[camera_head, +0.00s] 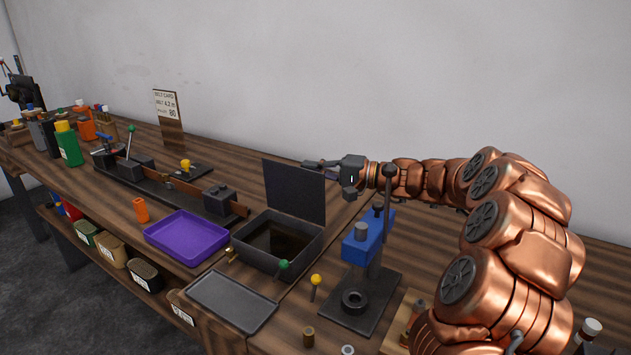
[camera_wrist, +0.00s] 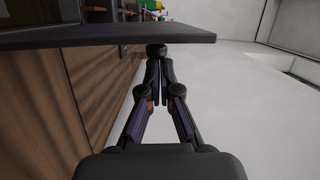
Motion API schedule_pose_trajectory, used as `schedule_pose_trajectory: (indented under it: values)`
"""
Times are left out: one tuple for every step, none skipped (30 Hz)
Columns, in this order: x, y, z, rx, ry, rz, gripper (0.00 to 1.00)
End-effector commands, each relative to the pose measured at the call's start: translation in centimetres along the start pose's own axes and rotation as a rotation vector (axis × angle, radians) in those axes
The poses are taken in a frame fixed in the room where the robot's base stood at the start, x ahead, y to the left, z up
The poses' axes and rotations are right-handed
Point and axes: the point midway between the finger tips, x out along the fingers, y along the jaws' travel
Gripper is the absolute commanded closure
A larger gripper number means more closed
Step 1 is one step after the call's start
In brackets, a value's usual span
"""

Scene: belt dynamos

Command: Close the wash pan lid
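The wash pan (camera_head: 313,250) is a dark grey box on the bench, holding dark liquid. Its flat dark lid (camera_head: 294,190) stands open, nearly upright at the pan's back edge. My gripper (camera_head: 310,164) is at the lid's top right corner, on the wall side. In the wrist view the lid shows as a dark slab (camera_wrist: 100,36) across the upper left. My gripper's fingertips (camera_wrist: 157,52) come together with nothing between them, close to the lid's edge. I cannot tell whether they touch it.
A blue press (camera_head: 360,245) stands right of the pan, below my arm. A grey tray (camera_head: 232,300) and green-knobbed lever (camera_head: 283,265) are in front. A purple tray (camera_head: 187,237) lies left. A card stand (camera_head: 168,115) is at the back. The wall (camera_head: 350,70) runs behind the bench.

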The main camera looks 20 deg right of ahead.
Motion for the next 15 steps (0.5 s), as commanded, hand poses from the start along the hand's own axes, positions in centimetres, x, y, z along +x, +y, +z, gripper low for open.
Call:
schedule_pose_trajectory:
  values:
    - [0.2, 0.6, 0.6, -0.035, -0.003, 0.006, 1.0]
    - [0.3, 0.5, 0.8, -0.055, -0.003, 0.011, 1.0]
    - [0.3, 0.3, 1.1, -0.082, -0.001, 0.017, 1.0]
    - [0.3, 0.2, 1.3, -0.102, 0.0, 0.022, 1.0]
    - [0.4, 0.1, 1.5, -0.121, 0.001, 0.027, 1.0]
    - [0.5, 0.1, 1.8, -0.146, -0.001, 0.034, 1.0]
    - [0.6, 0.0, 2.1, -0.164, -0.001, 0.039, 1.0]
    - [0.6, 0.0, 2.3, -0.183, -0.001, 0.044, 1.0]
    - [0.7, -0.2, 2.6, -0.208, -0.002, 0.049, 1.0]
    - [0.8, -0.2, 2.9, -0.226, -0.003, 0.053, 1.0]
    - [0.8, -0.3, 3.1, -0.244, -0.002, 0.057, 1.0]
    - [0.9, -0.4, 3.4, -0.265, -0.002, 0.063, 1.0]
    - [0.9, -0.4, 3.6, -0.281, -0.001, 0.068, 1.0]
    - [1.0, -0.4, 3.7, -0.295, -0.001, 0.072, 1.0]
    - [1.0, -0.4, 4.0, -0.315, 0.0, 0.078, 1.0]
